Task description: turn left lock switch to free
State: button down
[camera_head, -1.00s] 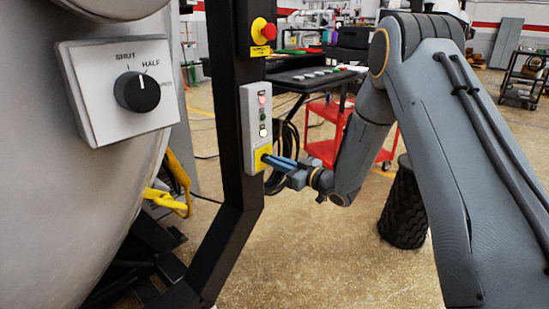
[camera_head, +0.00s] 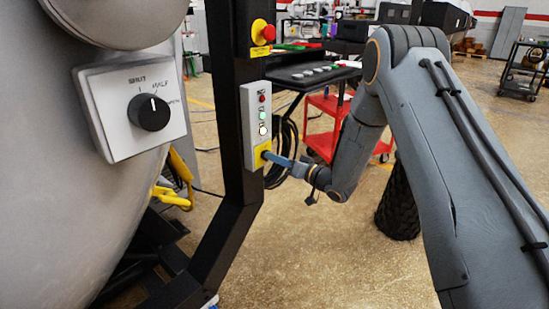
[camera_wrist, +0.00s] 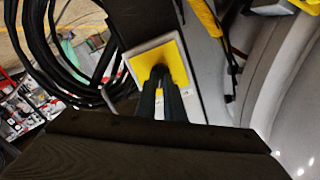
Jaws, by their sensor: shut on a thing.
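The lock switch is a small dark knob (camera_wrist: 158,74) on a yellow plate (camera_wrist: 176,58) in the wrist view. The same yellow plate (camera_head: 262,154) is at the bottom of a grey control box (camera_head: 253,110) on a black post. My gripper (camera_head: 268,156) reaches the plate from the right, with its blue fingers at the switch. In the wrist view, the two dark fingers of my gripper (camera_wrist: 160,90) are shut around the knob, which hides most of it. I cannot read the plate's markings or the switch's position.
A red emergency button (camera_head: 263,31) is above the box on the black post (camera_head: 228,100). A dial (camera_head: 149,112) marked SHUT and HALF is on the round grey vessel at left. Cables (camera_head: 282,150) hang behind the post. A red cart (camera_head: 325,112) stands behind my arm.

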dwell(0.4)
jog(key=c, duration=1.9)
grip_release()
jog(key=shift+o, duration=0.2)
jog(key=shift+d, duration=0.1)
jog(key=v, duration=0.7)
jog(key=shift+s+d, duration=0.25)
